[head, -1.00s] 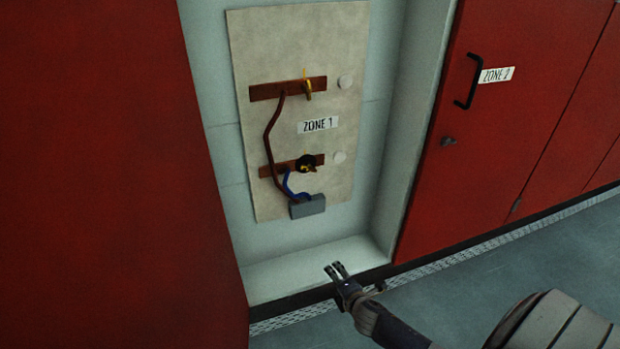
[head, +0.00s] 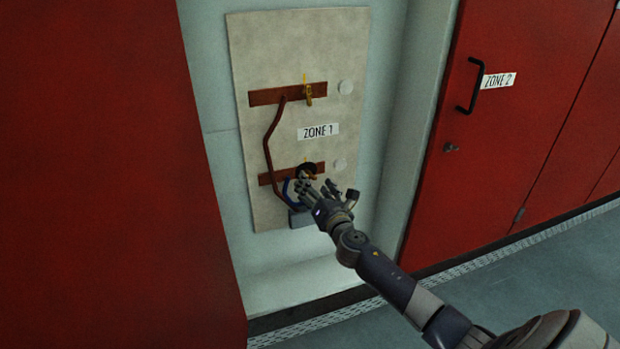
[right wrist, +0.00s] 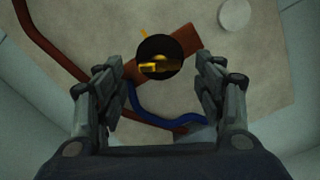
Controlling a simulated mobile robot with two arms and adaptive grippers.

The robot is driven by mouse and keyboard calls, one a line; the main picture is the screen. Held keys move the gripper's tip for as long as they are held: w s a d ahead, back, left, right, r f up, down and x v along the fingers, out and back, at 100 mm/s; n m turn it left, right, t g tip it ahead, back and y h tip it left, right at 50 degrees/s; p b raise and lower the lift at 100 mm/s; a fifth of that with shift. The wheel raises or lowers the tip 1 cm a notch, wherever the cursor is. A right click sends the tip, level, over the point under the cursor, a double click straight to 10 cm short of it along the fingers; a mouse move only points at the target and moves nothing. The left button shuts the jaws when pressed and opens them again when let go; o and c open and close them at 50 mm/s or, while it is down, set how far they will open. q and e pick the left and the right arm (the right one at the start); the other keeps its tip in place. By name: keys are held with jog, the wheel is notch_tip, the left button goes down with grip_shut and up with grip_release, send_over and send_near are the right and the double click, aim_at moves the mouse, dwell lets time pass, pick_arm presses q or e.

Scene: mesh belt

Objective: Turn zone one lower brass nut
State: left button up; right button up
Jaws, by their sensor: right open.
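The lower brass nut of zone one shows in the right wrist view (right wrist: 158,67) as a yellow piece in front of a round black disc (right wrist: 160,52) on the lower copper bar (right wrist: 187,41). In the head view the black disc (head: 306,170) sits on the lower bar (head: 270,179), and my gripper partly covers that spot. My right gripper (head: 318,186) is open in front of the lower bar. In the right wrist view its two fingers (right wrist: 160,88) stand apart on either side of the disc, with nothing between them. My left gripper is not in view.
The upper bar (head: 275,95) carries another brass nut (head: 309,92). A brown cable (head: 267,140) and a blue cable (right wrist: 160,122) run near the lower bar. A grey box (head: 299,218) sits below. Red cabinet doors (head: 100,180) flank the recess on both sides.

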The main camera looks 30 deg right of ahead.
aim_at(310, 178)
jog(key=shift+x, duration=2.15)
jog(key=shift+a, duration=0.1)
grip_shut()
